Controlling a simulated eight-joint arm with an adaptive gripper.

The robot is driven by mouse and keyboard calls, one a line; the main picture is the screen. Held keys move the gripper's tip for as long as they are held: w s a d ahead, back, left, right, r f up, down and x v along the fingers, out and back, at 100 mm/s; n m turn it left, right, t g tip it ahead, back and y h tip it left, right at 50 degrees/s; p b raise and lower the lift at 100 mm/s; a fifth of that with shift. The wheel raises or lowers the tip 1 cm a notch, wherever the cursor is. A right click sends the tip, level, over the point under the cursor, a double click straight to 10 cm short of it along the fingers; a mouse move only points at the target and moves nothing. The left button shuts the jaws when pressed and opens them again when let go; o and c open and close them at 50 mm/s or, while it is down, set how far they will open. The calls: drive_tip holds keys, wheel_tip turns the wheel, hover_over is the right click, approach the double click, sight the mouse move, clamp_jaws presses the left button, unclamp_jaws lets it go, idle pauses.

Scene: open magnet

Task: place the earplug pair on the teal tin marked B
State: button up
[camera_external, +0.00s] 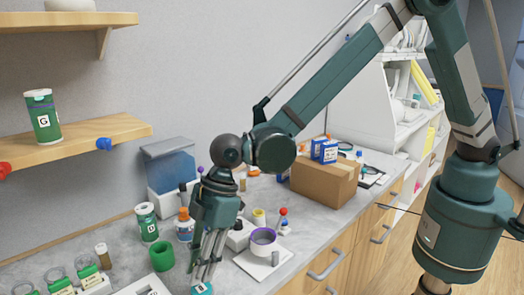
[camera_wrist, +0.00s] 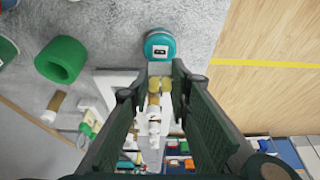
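The teal tin (camera_wrist: 160,46) stands on the grey counter just beyond my fingertips in the wrist view, with a small dark and white label on top. In the external view the tin (camera_external: 202,289) is at the bottom edge, partly cut off, directly below my gripper (camera_external: 207,268), which points down. In the wrist view my gripper (camera_wrist: 164,72) has its two fingers close together, with the yellowish earplug pair (camera_wrist: 159,86) between the tips. The earplugs cannot be made out in the external view.
A green ring-shaped roll (camera_wrist: 62,60) lies left of the tin in the wrist view. A white tray (camera_external: 145,287), bottles and a purple tape roll (camera_external: 263,237) stand nearby. A cardboard box (camera_external: 324,182) stands farther back. The counter's front edge is close on the tin's right.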

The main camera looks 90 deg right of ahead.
drive_tip(key=shift+f, duration=1.55)
drive_tip(key=shift+f, duration=0.15)
drive_tip(key=o, duration=0.6)
drive_tip(key=shift+v, duration=6.15)
drive_tip(key=shift+a, duration=0.1)
